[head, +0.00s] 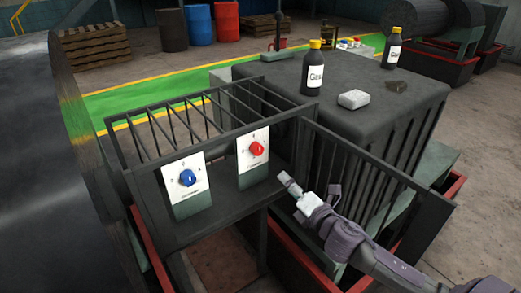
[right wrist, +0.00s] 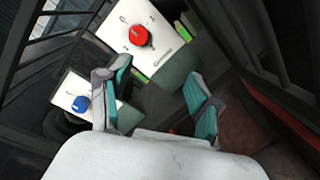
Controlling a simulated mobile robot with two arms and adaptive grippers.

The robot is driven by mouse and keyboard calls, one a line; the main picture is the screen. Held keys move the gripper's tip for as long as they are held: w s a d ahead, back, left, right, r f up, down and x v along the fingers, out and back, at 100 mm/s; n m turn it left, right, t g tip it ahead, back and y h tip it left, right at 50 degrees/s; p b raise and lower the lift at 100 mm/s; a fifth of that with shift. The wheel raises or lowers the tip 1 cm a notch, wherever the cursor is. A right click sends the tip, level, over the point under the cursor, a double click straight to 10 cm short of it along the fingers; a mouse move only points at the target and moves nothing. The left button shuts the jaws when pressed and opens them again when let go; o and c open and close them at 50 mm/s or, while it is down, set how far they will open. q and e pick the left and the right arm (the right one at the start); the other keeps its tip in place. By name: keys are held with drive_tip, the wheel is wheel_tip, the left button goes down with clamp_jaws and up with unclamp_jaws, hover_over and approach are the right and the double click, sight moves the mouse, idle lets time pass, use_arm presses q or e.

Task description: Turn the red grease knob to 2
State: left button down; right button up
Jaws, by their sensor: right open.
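The red grease knob (head: 257,148) sits on a white dial plate (head: 246,162) on a dark stand, the right one of two plates. Its marks are too small to read surely, so I cannot tell its setting. My right gripper (head: 288,181) is just right of and below the plate in the head view, apart from the knob. In the right wrist view the red knob (right wrist: 138,36) lies beyond the teal-padded fingers, above and left of the gap. The right gripper (right wrist: 163,84) is open and empty. My left gripper is not in view.
A blue knob (head: 187,178) is on the left plate. Dark railings (head: 375,175) stand close to my right arm. Two labelled bottles (head: 313,72) and a pale block (head: 353,99) stand on the dark housing (head: 410,97). A large drum (head: 50,180) fills the left.

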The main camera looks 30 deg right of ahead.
sight(260, 151)
drive_tip(key=shift+n+t+y, duration=0.3)
drive_tip(key=shift+n, duration=0.4)
drive_tip(key=w+r+p, duration=0.1)
drive_tip(key=w, duration=0.3)
drive_tip(key=w+a+r+p, duration=0.1)
drive_tip(key=w, duration=0.3)
drive_tip(key=w+a+r+p, duration=0.1)
drive_tip(key=w, duration=0.3)
drive_tip(key=shift+w+r+p, duration=0.15)
drive_tip(key=shift+w+p, duration=0.05)
drive_tip(key=shift+p, duration=0.1)
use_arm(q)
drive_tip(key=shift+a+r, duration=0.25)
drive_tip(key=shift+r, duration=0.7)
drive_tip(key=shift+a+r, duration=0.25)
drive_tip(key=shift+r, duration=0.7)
use_arm(e)
drive_tip(key=shift+w, duration=0.75)
drive_tip(key=c, duration=1.1)
drive_tip(key=shift+c, duration=0.2)
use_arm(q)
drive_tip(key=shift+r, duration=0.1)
